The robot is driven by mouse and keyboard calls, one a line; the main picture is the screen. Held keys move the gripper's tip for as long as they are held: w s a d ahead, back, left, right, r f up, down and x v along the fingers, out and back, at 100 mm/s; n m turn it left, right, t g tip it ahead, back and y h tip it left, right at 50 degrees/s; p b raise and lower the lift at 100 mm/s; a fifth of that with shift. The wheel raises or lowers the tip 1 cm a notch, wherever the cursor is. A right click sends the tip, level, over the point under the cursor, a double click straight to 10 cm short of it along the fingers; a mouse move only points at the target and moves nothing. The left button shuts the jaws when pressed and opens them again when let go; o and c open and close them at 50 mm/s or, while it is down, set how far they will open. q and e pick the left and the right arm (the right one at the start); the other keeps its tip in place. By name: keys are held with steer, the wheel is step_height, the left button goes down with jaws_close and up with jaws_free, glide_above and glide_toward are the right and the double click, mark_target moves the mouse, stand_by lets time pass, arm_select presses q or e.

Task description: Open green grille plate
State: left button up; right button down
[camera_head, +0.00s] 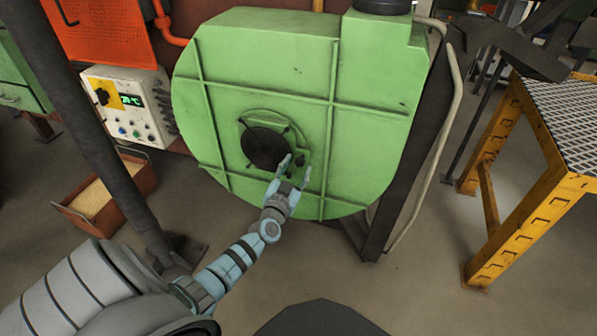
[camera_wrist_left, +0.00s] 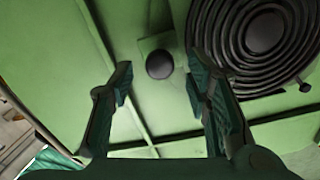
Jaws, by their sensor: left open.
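The green grille plate (camera_head: 243,129) sits on the front of the large green housing (camera_head: 370,130), around a black round grille (camera_head: 265,148). The grille also shows in the left wrist view (camera_wrist_left: 262,35) at upper right. A small dark round knob (camera_head: 300,160) is at the plate's right edge; it shows in the left wrist view (camera_wrist_left: 160,64) too. My left gripper (camera_head: 296,168) is open in front of the knob. In the left wrist view its fingers (camera_wrist_left: 160,88) stand apart with the knob above and between their tips. Contact cannot be seen. My right gripper is not in view.
A control box (camera_head: 130,105) with a green display stands at left, behind a dark post (camera_head: 90,120). A sand-filled tray (camera_head: 95,200) lies on the floor. A yellow-legged grated table (camera_head: 545,190) stands at right. Floor in front of the housing looks clear.

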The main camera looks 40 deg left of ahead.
arm_select(q)
steer(key=shift+x, duration=0.95)
steer(key=shift+r, duration=0.1)
